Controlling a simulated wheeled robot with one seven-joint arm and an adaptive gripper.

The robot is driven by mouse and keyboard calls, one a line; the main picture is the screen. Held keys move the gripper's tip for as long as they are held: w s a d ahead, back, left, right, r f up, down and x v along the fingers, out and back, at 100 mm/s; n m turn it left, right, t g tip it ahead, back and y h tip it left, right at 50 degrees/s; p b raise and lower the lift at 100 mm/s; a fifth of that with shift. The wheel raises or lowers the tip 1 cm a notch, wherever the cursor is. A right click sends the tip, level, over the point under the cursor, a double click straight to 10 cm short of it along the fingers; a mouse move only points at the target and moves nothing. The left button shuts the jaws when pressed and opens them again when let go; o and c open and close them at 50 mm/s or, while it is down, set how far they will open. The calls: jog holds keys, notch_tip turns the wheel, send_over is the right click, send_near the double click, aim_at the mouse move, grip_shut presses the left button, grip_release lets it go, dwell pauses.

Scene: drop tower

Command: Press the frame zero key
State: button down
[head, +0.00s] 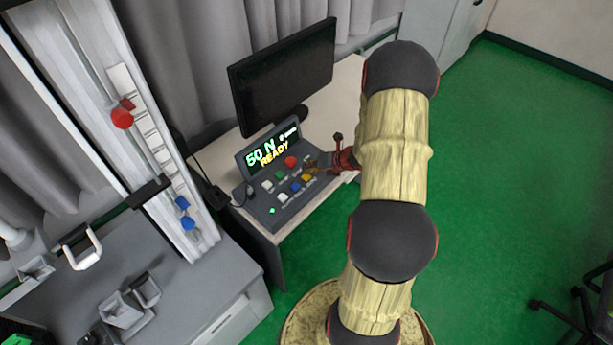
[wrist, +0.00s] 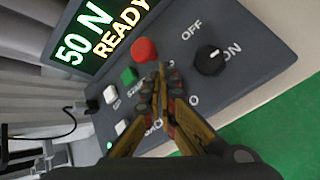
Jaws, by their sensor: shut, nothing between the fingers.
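The grey control console (head: 257,205) stands on the desk, its display (head: 272,148) reading "50 N READY". Its keys are a red button (head: 291,161), a green key (head: 280,175), two white keys (head: 268,187) (head: 283,198), a blue key (head: 295,187) and a yellow key (head: 307,178). I cannot read which is the frame zero key. My gripper (wrist: 163,85) is shut and empty, its tips over the console just below the red button in the wrist view. Its fingers hide the blue and yellow keys and part of the lettering there. I cannot tell whether the tips touch the panel.
A black OFF/ON knob (wrist: 210,60) sits right of the red button. A dark monitor (head: 283,75) stands behind the console. The drop tower (head: 150,140), with red and blue parts, is at the left, above a grey cabinet (head: 190,295).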

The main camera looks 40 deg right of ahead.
aim_at(308, 175)
jog(key=shift+f, duration=0.4)
jog(key=shift+f+b, duration=0.5)
jog(key=shift+b, duration=0.05)
dwell(0.6)
dwell(0.4)
jog(key=shift+r+p, duration=0.85)
jog(key=shift+r, duration=0.1)
notch_tip(308, 175, up, 5)
jog(key=p, duration=0.4)
jog(key=shift+r, duration=0.1)
